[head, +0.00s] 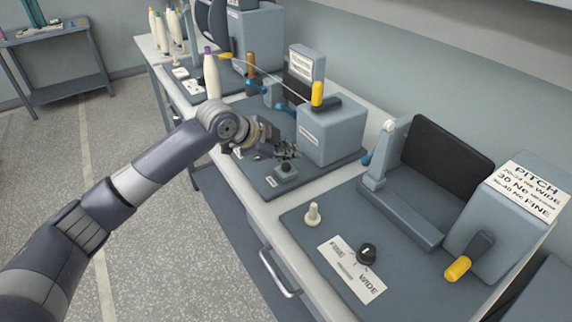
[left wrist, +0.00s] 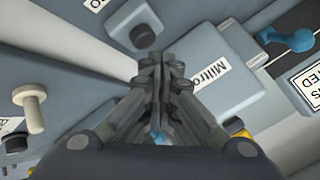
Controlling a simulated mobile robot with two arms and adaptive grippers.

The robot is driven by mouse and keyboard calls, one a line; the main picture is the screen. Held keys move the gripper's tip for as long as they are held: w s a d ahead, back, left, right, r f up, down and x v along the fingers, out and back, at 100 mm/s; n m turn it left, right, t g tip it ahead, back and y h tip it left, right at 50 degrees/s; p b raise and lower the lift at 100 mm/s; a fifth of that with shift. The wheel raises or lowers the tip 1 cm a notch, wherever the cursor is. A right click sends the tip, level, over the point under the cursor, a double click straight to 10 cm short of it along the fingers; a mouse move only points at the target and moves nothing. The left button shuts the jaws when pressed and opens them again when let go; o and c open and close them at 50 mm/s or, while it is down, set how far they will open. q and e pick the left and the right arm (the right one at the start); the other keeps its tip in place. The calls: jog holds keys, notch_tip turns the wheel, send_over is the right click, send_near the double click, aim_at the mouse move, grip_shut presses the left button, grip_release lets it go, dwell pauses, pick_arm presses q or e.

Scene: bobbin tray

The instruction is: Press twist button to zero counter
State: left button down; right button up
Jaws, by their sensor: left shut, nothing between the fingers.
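A small grey block with a dark round button (head: 287,168) sits on the dark base of the middle machine. I take this for the twist button; its label (head: 271,182) is too small to read. The button also shows in the left wrist view (left wrist: 142,36), beyond the fingertips. My left gripper (head: 287,151) is shut and empty, just above and behind the button in the head view. In the left wrist view its fingertips (left wrist: 161,62) point near the button, apparently apart from it. No counter digits are readable. My right gripper is out of view.
A grey box (head: 330,135) with a yellow-handled lever stands close to the right of the gripper. Nearer are a pale peg (head: 313,214), a black knob (head: 367,253) and the pitch machine (head: 507,235). Bobbins (head: 212,75) stand farther back.

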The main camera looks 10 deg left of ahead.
pick_arm(q)
jog(key=shift+f, duration=0.35)
jog(key=shift+f, duration=0.15)
dwell(0.4)
jog(key=shift+f, duration=0.5)
jog(key=shift+r, duration=0.1)
dwell(0.5)
jog(key=shift+r+p, duration=0.9)
jog(key=shift+p, duration=0.4)
